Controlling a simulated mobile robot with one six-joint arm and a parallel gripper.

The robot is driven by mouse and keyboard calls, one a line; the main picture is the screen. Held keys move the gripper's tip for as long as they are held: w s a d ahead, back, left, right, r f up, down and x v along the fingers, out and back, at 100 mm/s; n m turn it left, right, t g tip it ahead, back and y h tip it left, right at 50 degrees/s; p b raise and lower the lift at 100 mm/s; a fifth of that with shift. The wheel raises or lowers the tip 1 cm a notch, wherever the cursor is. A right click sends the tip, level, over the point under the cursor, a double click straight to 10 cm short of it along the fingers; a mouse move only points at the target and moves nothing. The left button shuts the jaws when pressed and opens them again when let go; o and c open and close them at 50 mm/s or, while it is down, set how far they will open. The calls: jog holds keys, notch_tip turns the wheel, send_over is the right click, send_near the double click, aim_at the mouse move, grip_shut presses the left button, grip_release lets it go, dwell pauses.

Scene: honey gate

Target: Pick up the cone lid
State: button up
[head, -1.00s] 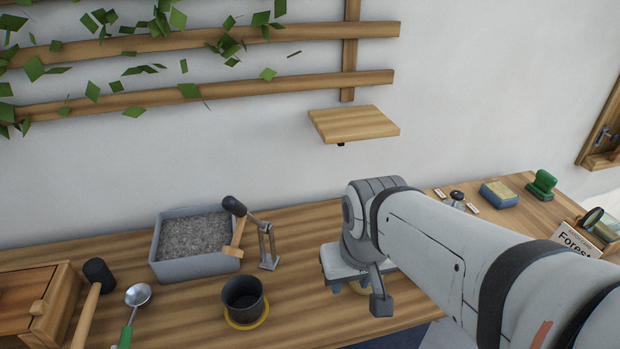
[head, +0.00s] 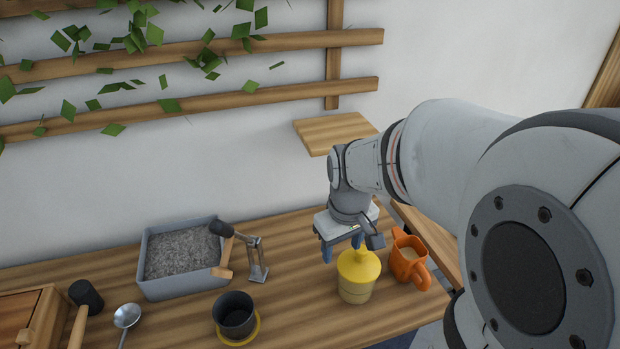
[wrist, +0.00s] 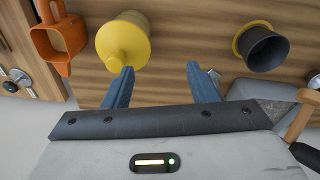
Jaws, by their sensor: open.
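The yellow cone lid (head: 359,264) sits on a paler yellow round pot (head: 355,291) on the wooden bench, its narrow knob pointing up. My gripper (head: 342,246) is above and just behind it in the head view, fingers pointing down. In the wrist view the lid (wrist: 123,43) lies beside the left fingertip, outside the gap of my open, empty gripper (wrist: 160,68). I cannot tell whether that finger touches the lid's knob.
A grey tray (head: 180,289) of gravel and a small hammer (head: 226,260) are farther left. A wooden shelf (head: 330,132) juts from the wall.

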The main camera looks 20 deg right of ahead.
jog(key=n+g+p, duration=0.1)
jog(key=n+p, duration=0.1)
jog(key=p, duration=0.1)
send_over(362, 248)
jog(key=shift+a+f, duration=0.2)
jog(key=shift+f, duration=0.45)
jog(key=shift+a+f, duration=0.2)
jog(key=shift+f, duration=0.4)
jog(key=shift+d+f, duration=0.25)
jog(key=shift+d+f+p, duration=0.1)
jog(key=shift+f+p, duration=0.4)
jog(key=shift+f, duration=3.45)
jog(key=shift+c, duration=0.4)
jog(key=c, duration=1)
